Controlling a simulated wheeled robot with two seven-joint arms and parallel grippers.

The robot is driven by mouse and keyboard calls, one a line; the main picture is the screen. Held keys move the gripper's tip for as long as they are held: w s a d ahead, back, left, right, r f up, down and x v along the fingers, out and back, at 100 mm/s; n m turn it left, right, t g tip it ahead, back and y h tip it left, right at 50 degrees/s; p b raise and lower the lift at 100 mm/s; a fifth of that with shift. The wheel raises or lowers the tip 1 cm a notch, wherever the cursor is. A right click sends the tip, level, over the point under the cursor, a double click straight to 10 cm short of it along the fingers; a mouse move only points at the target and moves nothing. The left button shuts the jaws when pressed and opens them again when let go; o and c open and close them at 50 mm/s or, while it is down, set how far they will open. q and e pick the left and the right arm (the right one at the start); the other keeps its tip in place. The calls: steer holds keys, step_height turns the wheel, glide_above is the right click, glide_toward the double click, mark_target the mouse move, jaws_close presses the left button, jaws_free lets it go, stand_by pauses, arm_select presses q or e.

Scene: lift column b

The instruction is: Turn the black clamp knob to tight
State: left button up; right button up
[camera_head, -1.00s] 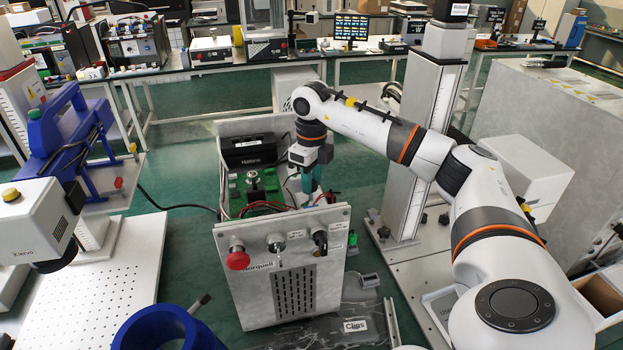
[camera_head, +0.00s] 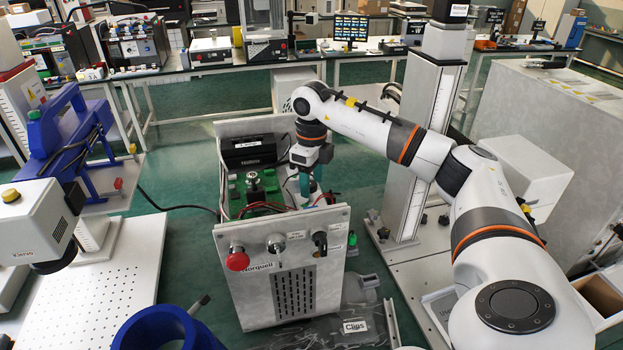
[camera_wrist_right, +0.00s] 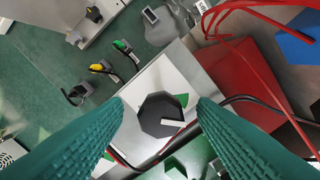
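The black clamp knob (camera_wrist_right: 161,114) is an eight-sided knob with a white pointer line, seen from above in the right wrist view. It sits over a pale metal plate, and the line points to the right. I cannot make out this knob in the head view. My right gripper (camera_wrist_right: 160,104) has its two teal ribbed fingers apart, one on each side of the knob in the picture. A gap shows between each finger and the knob. In the head view the right gripper (camera_head: 316,186) points down behind the front panel of an open cabinet. My left gripper is out of view.
The cabinet's front panel (camera_head: 335,272) carries a red button (camera_head: 237,259) and other controls. Red wires (camera_wrist_right: 262,12) run close to the right finger. A tall white column (camera_head: 411,170) stands right of the gripper. A blue ring (camera_head: 165,327) is at the front left.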

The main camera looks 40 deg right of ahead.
mark_target(311, 183)
steer(key=shift+r, duration=0.3)
step_height(311, 183, up, 7)
steer(key=shift+f+b, duration=0.15)
steer(key=shift+b, duration=0.8)
steer(key=shift+r+p, duration=0.75)
steer(key=shift+r, duration=1.6)
